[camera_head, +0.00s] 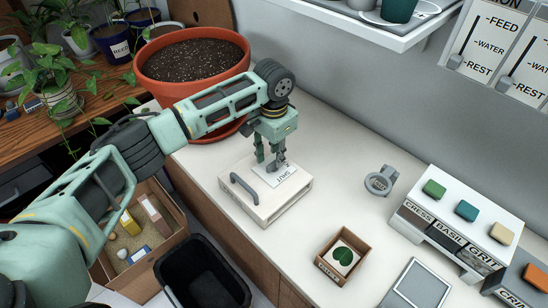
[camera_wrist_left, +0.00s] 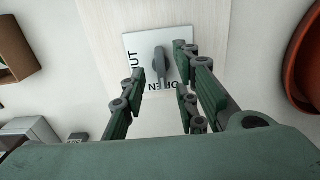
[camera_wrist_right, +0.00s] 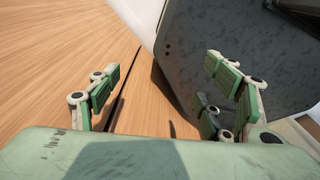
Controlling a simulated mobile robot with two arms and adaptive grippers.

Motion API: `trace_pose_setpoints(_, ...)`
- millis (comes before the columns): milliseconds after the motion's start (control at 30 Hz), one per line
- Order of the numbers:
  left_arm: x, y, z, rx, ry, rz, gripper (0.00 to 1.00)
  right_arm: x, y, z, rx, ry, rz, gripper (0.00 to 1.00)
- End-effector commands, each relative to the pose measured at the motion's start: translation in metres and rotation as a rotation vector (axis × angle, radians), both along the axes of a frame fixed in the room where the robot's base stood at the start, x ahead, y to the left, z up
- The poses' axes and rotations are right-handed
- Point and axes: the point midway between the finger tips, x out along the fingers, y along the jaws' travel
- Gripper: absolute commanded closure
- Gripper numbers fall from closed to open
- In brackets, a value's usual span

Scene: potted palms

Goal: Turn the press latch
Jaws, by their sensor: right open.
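The press is a white box (camera_head: 262,200) with a grey bar handle (camera_head: 244,190) on the counter. A pale plate (camera_head: 290,179) on its top carries the grey latch (camera_wrist_left: 160,66). In the left wrist view the latch's lever points down to the word OPEN; SHUT (camera_wrist_left: 133,66) is lettered at the left. My left gripper (camera_head: 272,160) is above the plate, open, with its fingers on either side of the latch and gaps visible beside it. It also shows in the left wrist view (camera_wrist_left: 160,63). My right gripper (camera_wrist_right: 160,78) is open and empty.
A large terracotta pot (camera_head: 192,83) stands behind the press. A grey ring-shaped item (camera_head: 380,181), a small box with a leaf card (camera_head: 342,256) and a labelled button unit (camera_head: 457,228) are to the right. A black bin (camera_head: 203,275) and cardboard box (camera_head: 165,242) stand below the counter.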

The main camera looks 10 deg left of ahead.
Motion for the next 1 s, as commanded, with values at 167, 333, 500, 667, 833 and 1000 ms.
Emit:
trace_pose_setpoints(167,0.000,0.000,-0.022,0.001,0.001,-0.001,0.72,-0.001,0.000,0.004,0.000,0.002,0.001,0.27)
trace_pose_setpoints(333,0.000,0.000,-0.029,0.000,0.000,-0.002,0.72,0.014,0.000,0.005,0.001,-0.020,0.001,0.27)
trace_pose_setpoints(500,0.000,0.000,-0.030,0.000,0.000,-0.002,0.72,0.022,0.000,0.006,0.002,-0.032,0.002,0.27)
trace_pose_setpoints(667,0.000,0.000,-0.029,0.000,0.000,-0.002,0.83,0.020,-0.001,0.005,0.000,-0.030,0.002,0.27)
trace_pose_setpoints(833,0.000,0.000,-0.029,0.000,0.000,-0.001,0.98,0.015,-0.002,0.005,-0.001,-0.023,0.003,0.27)
trace_pose_setpoints(1000,0.000,0.000,-0.029,0.001,-0.001,-0.001,1.00,0.011,-0.003,0.005,-0.003,-0.016,0.003,0.27)
